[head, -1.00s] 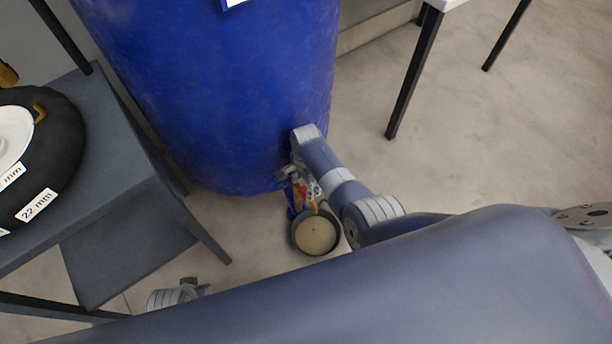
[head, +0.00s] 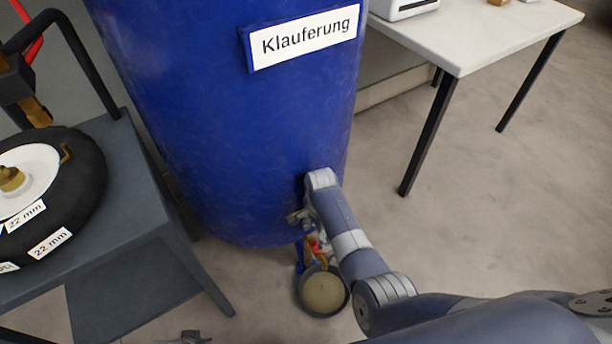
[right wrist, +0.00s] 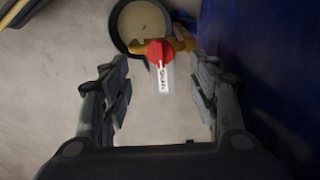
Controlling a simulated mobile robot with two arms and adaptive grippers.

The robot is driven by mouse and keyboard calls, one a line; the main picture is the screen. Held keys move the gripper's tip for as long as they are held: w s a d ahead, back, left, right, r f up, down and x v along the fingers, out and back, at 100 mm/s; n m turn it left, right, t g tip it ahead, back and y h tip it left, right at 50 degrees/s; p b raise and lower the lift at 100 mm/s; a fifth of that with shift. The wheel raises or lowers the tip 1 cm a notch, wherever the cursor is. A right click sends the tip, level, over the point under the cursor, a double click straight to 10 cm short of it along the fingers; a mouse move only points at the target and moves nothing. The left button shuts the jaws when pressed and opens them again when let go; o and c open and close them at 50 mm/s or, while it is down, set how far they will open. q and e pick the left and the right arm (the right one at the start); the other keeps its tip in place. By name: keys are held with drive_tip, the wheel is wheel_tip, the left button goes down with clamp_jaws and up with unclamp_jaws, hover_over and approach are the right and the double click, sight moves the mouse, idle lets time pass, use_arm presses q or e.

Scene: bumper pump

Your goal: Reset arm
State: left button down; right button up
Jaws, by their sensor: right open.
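My right arm reaches down in front of the blue barrel in the head view. Its gripper (head: 306,222) is small and partly covered by my own wrist. In the right wrist view the right gripper (right wrist: 163,78) is open, with one finger at each side and nothing gripped. A red knob (right wrist: 159,52) on a brass fitting (right wrist: 183,44), with a hanging white tag (right wrist: 163,80), shows between and beyond the fingers. Contact is not visible. A sliver of grey hardware, perhaps my left gripper (head: 190,338), shows at the bottom edge; its jaws cannot be read.
The blue barrel (head: 220,130) labelled "Klauferung" stands close to the gripper. A black round pan (head: 323,292) with a beige inside is on the floor below. A grey table (head: 130,190) with a black round device (head: 85,180) stands left, a white table (head: 480,35) right.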

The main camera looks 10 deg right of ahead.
drive_tip(key=shift+s+d+f, duration=0.2)
drive_tip(key=shift+s, duration=0.05)
use_arm(q)
drive_tip(key=s+a+f+g+p, duration=0.1)
drive_tip(key=s+f+p, duration=0.2)
drive_tip(key=s+p, duration=0.6)
drive_tip(key=s+a+f+p, duration=0.2)
drive_tip(key=s+f+p, duration=0.1)
drive_tip(key=s+p, duration=0.6)
drive_tip(key=shift+s+a+f+g, duration=0.2)
drive_tip(key=shift+s+g, duration=0.2)
drive_tip(key=shift+s, duration=0.35)
use_arm(e)
drive_tip(key=s+d+f+n, duration=0.2)
drive_tip(key=s+n, duration=0.3)
drive_tip(key=s, duration=0.9)
drive_tip(key=s+d+f+n, duration=0.3)
drive_tip(key=s+n, duration=0.3)
drive_tip(key=s, duration=0.8)
drive_tip(key=s+d+f+n+t, duration=0.1)
drive_tip(key=s+d+f+n, duration=0.2)
drive_tip(key=s, duration=1.2)
drive_tip(key=n, duration=0.2)
drive_tip(key=shift+d+f+n, duration=0.15)
drive_tip(key=shift+d+n, duration=0.05)
drive_tip(key=shift+n, duration=0.1)
